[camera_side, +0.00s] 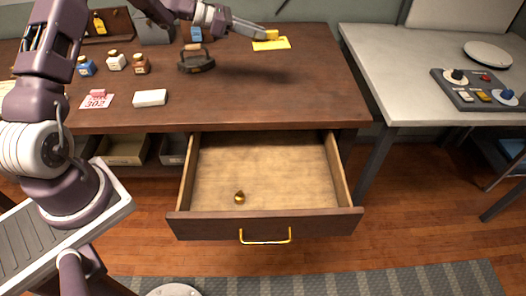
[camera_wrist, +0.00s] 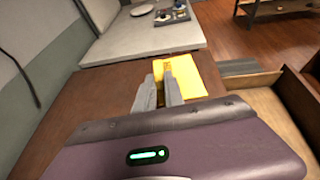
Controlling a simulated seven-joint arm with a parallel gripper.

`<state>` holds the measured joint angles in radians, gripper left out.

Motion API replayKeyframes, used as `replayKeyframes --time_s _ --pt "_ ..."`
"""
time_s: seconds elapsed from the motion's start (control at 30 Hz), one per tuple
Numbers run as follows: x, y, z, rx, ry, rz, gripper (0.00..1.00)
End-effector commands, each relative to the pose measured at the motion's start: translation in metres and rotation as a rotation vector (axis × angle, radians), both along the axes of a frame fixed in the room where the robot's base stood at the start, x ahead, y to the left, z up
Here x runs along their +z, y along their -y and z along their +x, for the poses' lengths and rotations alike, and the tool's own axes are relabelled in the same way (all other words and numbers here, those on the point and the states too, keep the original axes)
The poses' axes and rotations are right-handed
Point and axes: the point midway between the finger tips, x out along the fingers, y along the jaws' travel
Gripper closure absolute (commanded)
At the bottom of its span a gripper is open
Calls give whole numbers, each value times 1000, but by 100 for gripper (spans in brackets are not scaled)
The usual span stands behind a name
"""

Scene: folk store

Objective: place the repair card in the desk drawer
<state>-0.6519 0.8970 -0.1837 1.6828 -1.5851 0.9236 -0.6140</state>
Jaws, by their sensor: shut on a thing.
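The repair card appears to be the flat yellow card (camera_side: 276,44) at the back right of the dark wooden desk, with a raised yellow grip on it. My gripper (camera_side: 266,35) reaches in from the left and is shut on that raised grip. The card seems to lie at or just above the desk top; I cannot tell which. In the wrist view the card (camera_wrist: 196,76) shows beyond and between my grey fingers (camera_wrist: 166,80). The desk drawer (camera_side: 265,170) is pulled open at the front of the desk. A small brass object (camera_side: 239,198) lies inside it.
A black iron (camera_side: 197,64), several small bottles (camera_side: 116,62), a white block (camera_side: 150,97) and a pink tag marked 302 (camera_side: 97,100) stand on the desk's left. The desk's right half is mostly clear. A grey table (camera_side: 410,70) with a control panel (camera_side: 482,90) adjoins it.

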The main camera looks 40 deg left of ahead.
Motion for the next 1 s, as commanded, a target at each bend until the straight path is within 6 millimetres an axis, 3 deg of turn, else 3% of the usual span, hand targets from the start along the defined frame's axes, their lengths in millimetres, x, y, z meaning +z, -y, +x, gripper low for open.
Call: replayKeyframes --time_s 0.2,0.3,0.43,0.6,0.77,1.0 --pt "7 101 -26 -56 -4 0 100" --pt "5 142 -48 -74 -4 0 100" --pt "-1 180 -80 -91 -4 0 100" --pt "-10 208 -116 -109 -3 1 100" --pt "-17 223 -145 -124 -3 1 100" --pt "-64 224 -146 -122 -6 -3 100"
